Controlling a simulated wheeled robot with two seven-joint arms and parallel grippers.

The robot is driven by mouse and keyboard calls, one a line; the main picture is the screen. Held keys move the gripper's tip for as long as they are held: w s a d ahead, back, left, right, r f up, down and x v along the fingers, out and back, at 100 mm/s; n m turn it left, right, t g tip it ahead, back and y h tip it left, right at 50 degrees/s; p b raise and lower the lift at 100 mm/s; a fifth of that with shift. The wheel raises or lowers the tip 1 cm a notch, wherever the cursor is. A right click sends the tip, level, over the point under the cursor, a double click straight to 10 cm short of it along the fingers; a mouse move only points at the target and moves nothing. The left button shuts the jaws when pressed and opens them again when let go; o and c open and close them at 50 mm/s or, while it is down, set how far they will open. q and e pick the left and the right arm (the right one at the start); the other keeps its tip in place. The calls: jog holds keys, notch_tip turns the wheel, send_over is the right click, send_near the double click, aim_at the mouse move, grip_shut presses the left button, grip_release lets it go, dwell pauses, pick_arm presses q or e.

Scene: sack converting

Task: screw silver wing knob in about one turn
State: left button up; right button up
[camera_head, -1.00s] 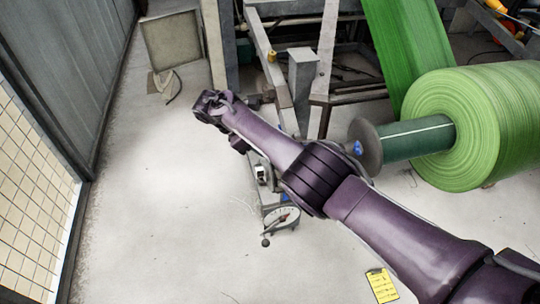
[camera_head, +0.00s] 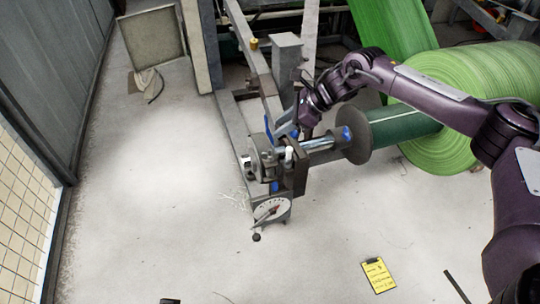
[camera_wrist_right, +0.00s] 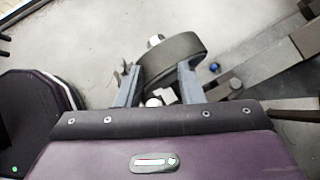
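My right gripper (camera_head: 292,128) comes down from the upper right, close above the metal shaft bracket (camera_head: 298,175) in the head view. In the right wrist view its two blue-grey fingers (camera_wrist_right: 160,88) stand apart, on either side of small bright silver-white pieces (camera_wrist_right: 158,99). I cannot tell whether the fingers touch them. The silver wing knob is probably the small bright piece (camera_head: 288,154) on the bracket, but its wings are too small to make out. A dark round disc (camera_wrist_right: 172,62) lies just beyond the fingers. My left gripper cannot be made out.
A silver shaft (camera_head: 318,145) runs from the bracket to a flanged core (camera_head: 358,140) and a large green roll (camera_head: 450,80). The floor at left is clear.

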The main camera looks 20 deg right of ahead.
aim_at(270, 153)
jog(key=s+f+n+g+y, duration=0.1)
jog(key=s+n+g, duration=0.1)
jog(key=s, duration=0.3)
jog(key=x, duration=0.3)
jog(key=b+x, duration=0.1)
jog(key=x, duration=0.3)
jog(key=shift+w+a+f, duration=0.1)
jog(key=shift+w+f, duration=0.05)
jog(key=shift+w, duration=0.1)
pick_arm(q)
jog(key=shift+w+d+t, duration=0.25)
jog(key=shift+d+t, duration=0.05)
jog(key=shift+d, duration=0.35)
pick_arm(e)
grip_shut()
pick_arm(q)
jog(key=shift+r, duration=0.1)
pick_arm(e)
jog(key=shift+m, duration=0.3)
